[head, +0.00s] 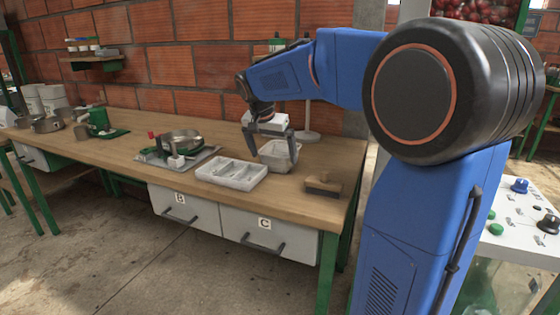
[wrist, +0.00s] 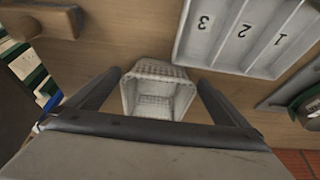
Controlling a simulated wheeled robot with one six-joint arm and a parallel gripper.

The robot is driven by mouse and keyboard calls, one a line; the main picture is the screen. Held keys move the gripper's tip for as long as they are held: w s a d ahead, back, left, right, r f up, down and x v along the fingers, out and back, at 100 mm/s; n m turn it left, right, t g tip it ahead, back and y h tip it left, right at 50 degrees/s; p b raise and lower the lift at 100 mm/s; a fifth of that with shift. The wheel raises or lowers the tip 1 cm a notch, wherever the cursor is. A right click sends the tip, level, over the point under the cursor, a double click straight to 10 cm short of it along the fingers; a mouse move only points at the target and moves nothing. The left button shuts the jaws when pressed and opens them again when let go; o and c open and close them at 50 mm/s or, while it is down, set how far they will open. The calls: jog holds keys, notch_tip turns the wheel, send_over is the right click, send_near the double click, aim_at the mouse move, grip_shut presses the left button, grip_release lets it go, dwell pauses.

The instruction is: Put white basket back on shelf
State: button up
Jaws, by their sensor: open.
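The white basket (head: 283,150) stands on the wooden table, right of the compartment tray. In the wrist view the basket (wrist: 158,92) shows its open top and woven-looking walls, and its inside looks empty. My gripper (head: 272,156) is open and low over the table at the basket. In the wrist view the fingers of my gripper (wrist: 158,80) lie on either side of the basket, with gaps visible. I cannot tell how deep they reach beside it. A small wall shelf (head: 96,59) with several small containers is at the back left.
The compartment tray (head: 232,184) is left of the basket; its slots are marked 1, 2, 3 in the wrist view. A wooden brush (head: 323,185) lies to the right. A white stand (head: 307,135) is behind the basket.

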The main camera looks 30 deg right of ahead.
aim_at(280, 154)
jog(key=shift+w+d, duration=0.85)
jog(key=shift+d, duration=0.25)
jog(key=shift+w+d, duration=0.75)
jog(key=shift+d, duration=0.3)
jog(key=shift+x, duration=1.2)
jog(key=shift+f, duration=0.25)
jog(key=shift+f, duration=0.25)
jog(key=shift+c, duration=0.6)
jog(key=c, duration=1)
jog(key=shift+o, duration=0.2)
